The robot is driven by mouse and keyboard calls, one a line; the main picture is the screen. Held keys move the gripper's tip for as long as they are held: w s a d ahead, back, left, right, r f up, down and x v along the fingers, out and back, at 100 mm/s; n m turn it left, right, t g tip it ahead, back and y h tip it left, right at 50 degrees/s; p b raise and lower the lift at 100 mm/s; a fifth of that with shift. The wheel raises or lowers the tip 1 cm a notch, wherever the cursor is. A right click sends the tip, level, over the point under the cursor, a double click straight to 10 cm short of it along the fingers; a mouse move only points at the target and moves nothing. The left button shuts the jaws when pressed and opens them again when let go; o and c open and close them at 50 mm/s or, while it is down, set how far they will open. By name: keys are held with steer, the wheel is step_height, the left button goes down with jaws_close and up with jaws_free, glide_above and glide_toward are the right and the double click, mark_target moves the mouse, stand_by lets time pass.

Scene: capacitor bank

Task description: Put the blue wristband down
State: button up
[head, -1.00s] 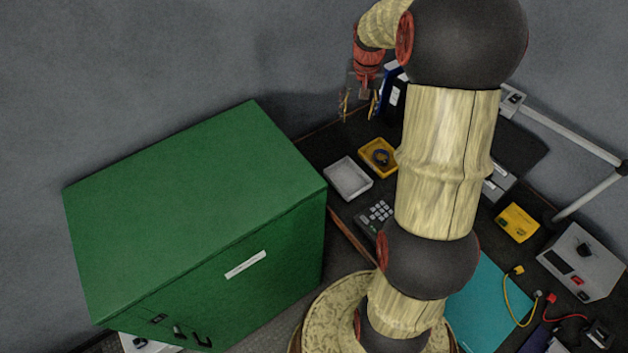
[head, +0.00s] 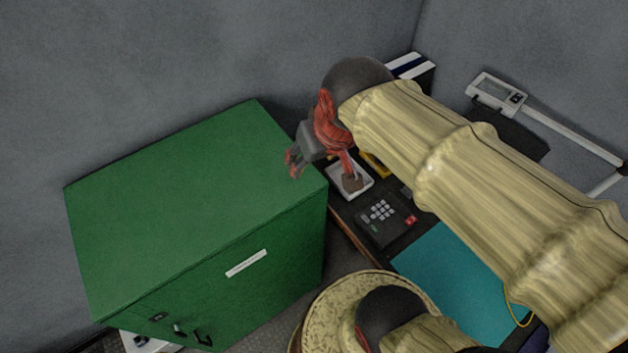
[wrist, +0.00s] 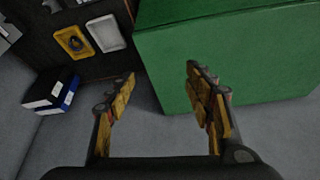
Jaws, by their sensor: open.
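The blue wristband (wrist: 77,44) looks like a small dark-blue ring lying in a yellow tray (wrist: 63,33) at the upper left of the wrist view. In the head view, my arm hides the ring and most of the yellow tray (head: 376,165). My gripper (head: 291,161) is in front of or above the right side of the green cabinet's top in the head view. In the wrist view my gripper (wrist: 158,82) has its fingers spread with nothing between them, well apart from the wristband.
The green cabinet (head: 190,190) stands close to my gripper. A white tray (wrist: 104,32) sits beside the yellow one.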

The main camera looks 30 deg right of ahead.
steer(key=shift+n+t, duration=0.3)
steer(key=shift+n, duration=0.3)
steer(key=s+a, duration=0.1)
steer(key=s, duration=0.2)
steer(key=s+a, duration=0.1)
steer(key=shift+s+a+f, duration=0.3)
steer(key=shift+s+f, duration=0.05)
steer(key=shift+c, duration=1.1)
